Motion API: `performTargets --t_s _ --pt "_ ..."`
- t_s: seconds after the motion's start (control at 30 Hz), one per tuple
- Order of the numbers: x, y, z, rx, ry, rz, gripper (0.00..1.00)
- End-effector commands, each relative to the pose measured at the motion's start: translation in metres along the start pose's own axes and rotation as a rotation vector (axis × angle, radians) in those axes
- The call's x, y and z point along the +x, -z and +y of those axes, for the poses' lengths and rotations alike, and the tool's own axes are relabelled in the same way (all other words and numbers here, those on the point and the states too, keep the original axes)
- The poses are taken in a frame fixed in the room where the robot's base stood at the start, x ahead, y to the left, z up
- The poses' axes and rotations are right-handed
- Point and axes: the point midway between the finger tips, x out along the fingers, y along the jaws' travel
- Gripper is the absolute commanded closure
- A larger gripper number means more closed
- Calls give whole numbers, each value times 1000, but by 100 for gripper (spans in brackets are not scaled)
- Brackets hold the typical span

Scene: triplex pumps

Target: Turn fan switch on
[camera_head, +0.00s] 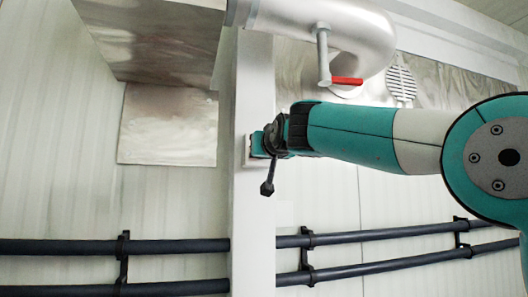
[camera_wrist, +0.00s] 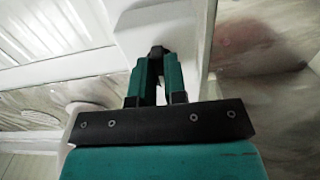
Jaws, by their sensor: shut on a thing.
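My gripper (camera_head: 262,144) reaches in from the right to the white upright column (camera_head: 252,80) in the head view. In the wrist view my gripper (camera_wrist: 158,68) has its two teal fingers close together, shut on a small dark piece (camera_wrist: 157,50) at the column's face. This piece appears to be the fan switch. The fingers hide most of it, so its on or off position cannot be told. A pale plate edge (camera_head: 247,153) shows beside the fingertips in the head view.
A silver pipe with a red-handled valve (camera_head: 346,81) hangs above my arm. Dark horizontal pipes (camera_head: 380,234) run along the wall below it. A metal box (camera_head: 155,40) juts out at the upper left.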

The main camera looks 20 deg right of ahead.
Motion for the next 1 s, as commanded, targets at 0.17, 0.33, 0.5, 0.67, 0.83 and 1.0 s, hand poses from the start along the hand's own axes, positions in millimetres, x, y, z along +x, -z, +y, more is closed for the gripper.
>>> performTargets --t_s 0.17,0.33,0.5,0.67,0.83,1.0 --pt "0 0 0 16 -1 0 100" --pt "0 -1 0 78 -1 1 100" --pt "0 -2 0 192 -1 1 100" --pt "0 -2 0 336 -2 2 100" --pt "0 -2 0 499 -2 2 100" --pt "0 -1 0 661 -2 2 100"
